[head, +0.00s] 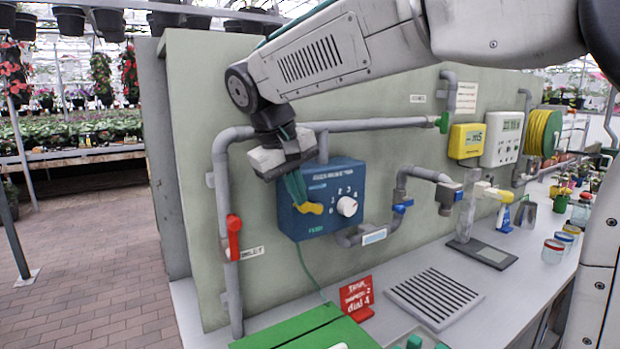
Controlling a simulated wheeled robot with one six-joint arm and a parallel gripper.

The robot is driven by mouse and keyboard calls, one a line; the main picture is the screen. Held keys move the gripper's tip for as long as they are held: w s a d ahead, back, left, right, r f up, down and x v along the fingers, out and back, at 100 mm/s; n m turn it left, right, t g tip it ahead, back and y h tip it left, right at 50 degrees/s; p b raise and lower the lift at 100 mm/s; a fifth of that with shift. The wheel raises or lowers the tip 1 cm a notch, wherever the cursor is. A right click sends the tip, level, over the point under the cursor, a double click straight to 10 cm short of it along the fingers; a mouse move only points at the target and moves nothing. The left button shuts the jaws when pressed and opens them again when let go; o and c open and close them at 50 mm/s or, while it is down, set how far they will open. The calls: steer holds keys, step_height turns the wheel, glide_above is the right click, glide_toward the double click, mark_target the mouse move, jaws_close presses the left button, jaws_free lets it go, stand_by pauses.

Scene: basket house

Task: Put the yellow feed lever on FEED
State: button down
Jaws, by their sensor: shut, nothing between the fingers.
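The yellow feed lever (312,208) sits on the lower left of a blue control box (329,225) on the green wall panel. It points roughly sideways. The box carries a white dial (347,206) ringed by numbers, and small lettering at its lower edge that looks like FEED. My gripper (297,199) reaches down in front of the box's left side, with its dark green fingers together and nothing seen between them. The fingertips are right by the lever's left end and cover part of it. I cannot tell whether they touch it.
A red-handled valve (234,237) on a grey pipe is left of the box. A blue-handled valve (402,206) is to the right. Below are a red sign (357,297), a green board (300,332) and a slotted drain (434,298) on the grey bench.

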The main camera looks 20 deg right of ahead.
steer(key=shift+s+a+f+t+h, duration=0.1)
steer(key=shift+a+f+h, duration=0.4)
steer(key=shift+f, duration=0.3)
steer(key=shift+s+a+f+t+h, duration=0.1)
steer(key=shift+a+f+h, duration=0.15)
steer(key=shift+f+h, duration=0.45)
steer(key=shift+s+a+f+t+h, duration=0.1)
steer(key=shift+a+f+h, duration=0.35)
steer(key=shift+f, duration=0.4)
steer(key=shift+w+d, duration=0.1)
steer(key=shift+d, duration=0.05)
